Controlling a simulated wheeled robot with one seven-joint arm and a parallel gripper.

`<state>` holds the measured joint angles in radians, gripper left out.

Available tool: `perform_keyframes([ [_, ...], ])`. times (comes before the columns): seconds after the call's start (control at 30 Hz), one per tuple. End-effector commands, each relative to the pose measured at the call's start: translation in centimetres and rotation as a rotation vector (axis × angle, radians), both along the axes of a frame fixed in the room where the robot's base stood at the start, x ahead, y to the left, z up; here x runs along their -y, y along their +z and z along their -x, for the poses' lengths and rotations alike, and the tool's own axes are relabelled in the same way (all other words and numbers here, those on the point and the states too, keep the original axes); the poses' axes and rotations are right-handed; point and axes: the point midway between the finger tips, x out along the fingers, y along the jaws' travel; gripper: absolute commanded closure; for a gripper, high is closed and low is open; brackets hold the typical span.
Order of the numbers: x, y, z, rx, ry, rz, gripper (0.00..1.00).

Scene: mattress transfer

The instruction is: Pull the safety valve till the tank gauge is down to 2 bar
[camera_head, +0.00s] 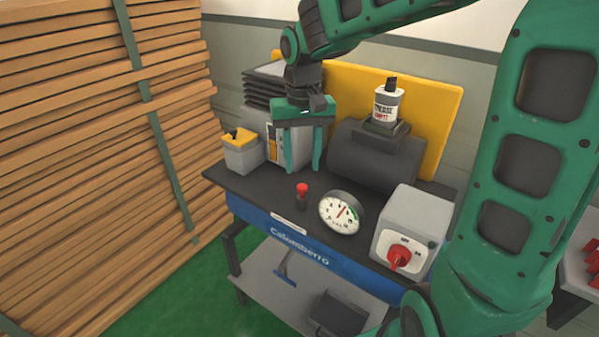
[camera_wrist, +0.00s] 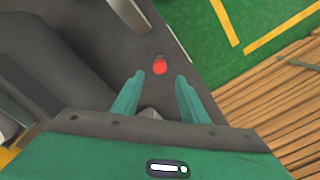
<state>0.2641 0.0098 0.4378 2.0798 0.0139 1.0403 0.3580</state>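The safety valve (camera_head: 301,194) is a small dark post with a red cap on the front of the dark bench top. Its red cap (camera_wrist: 160,67) also shows in the wrist view, beyond the fingertips and between their lines. My gripper (camera_head: 302,172) is green, points down, and stands open and empty above and behind the valve; its fingers (camera_wrist: 158,86) are apart in the wrist view. The round white tank gauge (camera_head: 341,212) stands right of the valve. Its red needle points up and slightly right, but the numbers are too small to read. The dark tank (camera_head: 375,155) lies behind the gauge.
A grey switch box (camera_head: 412,228) with a red knob stands right of the gauge. A white can (camera_head: 387,103) sits on the tank. A grey box with a yellow lid (camera_head: 241,152) is at the bench's left end. Stacked planks (camera_head: 100,150) rise at the left.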

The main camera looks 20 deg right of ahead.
Motion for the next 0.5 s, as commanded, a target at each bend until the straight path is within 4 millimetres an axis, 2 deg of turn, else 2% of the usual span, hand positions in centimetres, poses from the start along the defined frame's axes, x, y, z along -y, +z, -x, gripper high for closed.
perform_keyframes([
  [0.03,0.0,1.1,-0.1,0.004,0.001,0.000,0.60],
  [0.2,0.0,3.9,-0.1,0.002,0.000,0.000,0.60],
  [0.33,-0.1,5.2,-0.1,-0.001,0.001,0.000,0.60],
  [0.5,0.0,6.0,-0.1,-0.002,0.001,0.000,0.60],
])
